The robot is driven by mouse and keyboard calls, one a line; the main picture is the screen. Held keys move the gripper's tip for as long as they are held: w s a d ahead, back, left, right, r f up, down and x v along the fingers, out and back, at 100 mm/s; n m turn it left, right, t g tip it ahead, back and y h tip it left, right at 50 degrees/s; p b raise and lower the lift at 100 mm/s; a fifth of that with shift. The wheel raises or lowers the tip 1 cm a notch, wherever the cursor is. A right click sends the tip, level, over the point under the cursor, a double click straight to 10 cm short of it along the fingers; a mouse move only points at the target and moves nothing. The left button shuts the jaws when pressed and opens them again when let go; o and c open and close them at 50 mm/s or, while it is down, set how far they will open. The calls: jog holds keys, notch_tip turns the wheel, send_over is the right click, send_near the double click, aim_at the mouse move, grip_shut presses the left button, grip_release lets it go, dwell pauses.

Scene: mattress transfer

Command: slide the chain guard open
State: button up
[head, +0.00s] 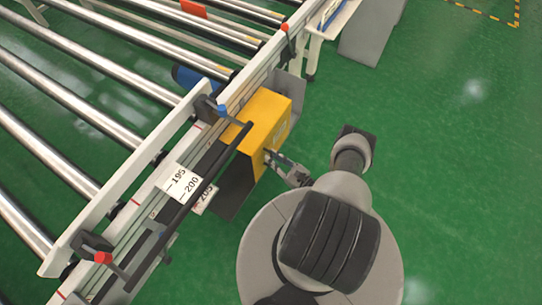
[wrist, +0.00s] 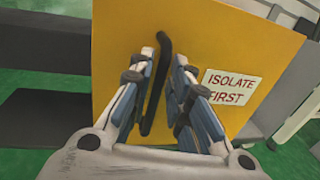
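The yellow chain guard (head: 268,112) is a box-like cover on the side of the roller conveyor. In the wrist view its yellow face (wrist: 225,35) fills the middle and carries a white label reading "ISOLATE FIRST" (wrist: 231,87). A black curved handle (wrist: 163,55) stands on that face. My gripper (wrist: 168,62) is around the handle, with one finger on each side. In the head view my gripper (head: 270,156) is at the guard's outer face, and the handle is hard to see there.
A dark grey housing (head: 235,185) sits beside the guard, towards the lower left. The conveyor's metal rollers (head: 50,157) and side rail fill the left. A white scale sign (head: 180,183) is on the rail. Green floor (head: 455,170) to the right is clear.

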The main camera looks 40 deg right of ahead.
jog(key=shift+w+a, duration=0.15)
jog(key=shift+w, duration=0.6)
jog(key=shift+c, duration=0.3)
grip_shut()
